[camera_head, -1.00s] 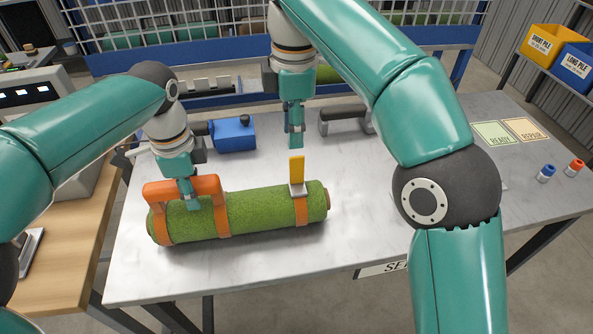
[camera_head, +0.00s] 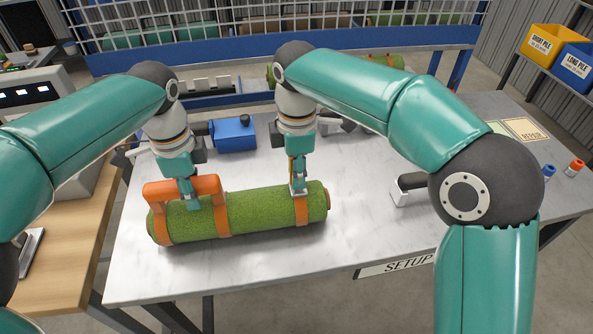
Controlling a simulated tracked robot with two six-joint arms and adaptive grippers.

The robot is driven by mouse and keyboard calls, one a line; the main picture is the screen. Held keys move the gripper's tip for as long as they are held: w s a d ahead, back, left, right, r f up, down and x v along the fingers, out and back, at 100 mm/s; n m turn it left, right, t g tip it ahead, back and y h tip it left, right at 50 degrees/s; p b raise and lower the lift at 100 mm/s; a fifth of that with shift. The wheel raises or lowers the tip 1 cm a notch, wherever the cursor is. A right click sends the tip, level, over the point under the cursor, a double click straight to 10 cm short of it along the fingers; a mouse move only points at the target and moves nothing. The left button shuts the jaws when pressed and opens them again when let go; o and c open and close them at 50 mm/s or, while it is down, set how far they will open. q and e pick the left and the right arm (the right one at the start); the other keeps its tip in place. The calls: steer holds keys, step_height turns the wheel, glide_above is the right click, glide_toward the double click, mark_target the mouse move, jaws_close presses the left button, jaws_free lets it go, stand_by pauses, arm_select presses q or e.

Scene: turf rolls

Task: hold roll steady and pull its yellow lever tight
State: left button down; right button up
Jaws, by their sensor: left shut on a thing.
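The green turf roll (camera_head: 262,211) lies on the grey table, with orange straps around it and an orange handle (camera_head: 208,185) on top at its left end. My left gripper (camera_head: 189,201) is shut on that handle. The yellow lever (camera_head: 291,170) stands upright on the buckle of the right strap (camera_head: 302,212), mostly hidden by my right gripper (camera_head: 298,188). The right gripper's fingers point down at the lever and reach close to the buckle. I cannot tell whether they are closed on the lever.
A blue device (camera_head: 233,135) stands behind the roll, and a grey tool (camera_head: 335,126) lies behind my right gripper. A small white block (camera_head: 399,197) stands to the right. The table in front of the roll is clear. Blue and orange caps (camera_head: 575,167) are at the far right.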

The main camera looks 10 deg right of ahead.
steer(key=shift+f, duration=0.3)
jaws_close()
